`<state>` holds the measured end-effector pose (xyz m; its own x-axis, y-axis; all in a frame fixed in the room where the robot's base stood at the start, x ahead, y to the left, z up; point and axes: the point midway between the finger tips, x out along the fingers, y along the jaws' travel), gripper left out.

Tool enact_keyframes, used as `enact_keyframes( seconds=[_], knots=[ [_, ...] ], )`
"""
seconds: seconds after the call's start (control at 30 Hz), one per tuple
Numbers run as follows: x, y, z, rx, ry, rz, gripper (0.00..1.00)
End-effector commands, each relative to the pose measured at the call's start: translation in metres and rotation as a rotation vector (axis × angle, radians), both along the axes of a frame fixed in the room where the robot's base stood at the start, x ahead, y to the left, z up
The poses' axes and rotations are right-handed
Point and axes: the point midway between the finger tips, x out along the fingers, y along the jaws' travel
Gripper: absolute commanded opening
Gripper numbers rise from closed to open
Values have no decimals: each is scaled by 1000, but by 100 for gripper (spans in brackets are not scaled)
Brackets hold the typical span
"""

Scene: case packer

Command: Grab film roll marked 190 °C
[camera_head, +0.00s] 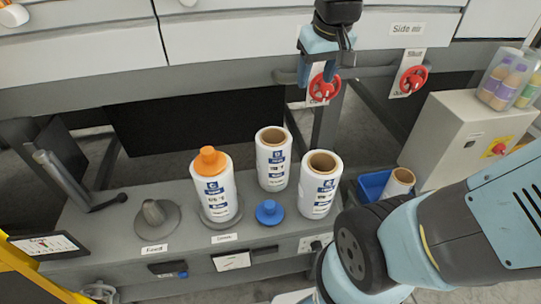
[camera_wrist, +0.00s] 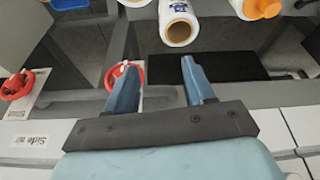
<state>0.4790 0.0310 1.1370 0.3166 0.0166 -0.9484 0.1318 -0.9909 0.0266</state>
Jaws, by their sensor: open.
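Three white film rolls with blue-lettered labels stand upright on the grey bench: one with an orange cap (camera_head: 215,188), an uncapped back one (camera_head: 272,160) and an uncapped right one (camera_head: 318,190). The temperature print on their labels is too small to read, so I cannot tell which is 190 °C. My gripper (camera_head: 325,72) is open and empty, above and behind the rolls near the machine front. In the wrist view its fingers (camera_wrist: 160,80) are spread, with a roll's open end (camera_wrist: 178,32) beyond them and the orange cap (camera_wrist: 262,8) at the top right.
A blue knob (camera_head: 269,211) and a grey spindle (camera_head: 154,213) are on the bench. A blue bin (camera_head: 372,184) with a small roll (camera_head: 399,183) lies right. Red handwheels (camera_head: 323,90) are close behind my gripper. A beige control box (camera_head: 466,138) stands at right.

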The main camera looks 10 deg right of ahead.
Motion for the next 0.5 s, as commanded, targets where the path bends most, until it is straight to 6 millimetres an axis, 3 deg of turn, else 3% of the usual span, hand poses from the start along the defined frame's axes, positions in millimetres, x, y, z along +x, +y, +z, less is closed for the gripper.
enact_keyframes(
  seconds=[0.2,0.5],
  knots=[
    [43,25,-37,-19,95,72,53],
    [89,65,-101,-42,215,171,53]
  ],
)
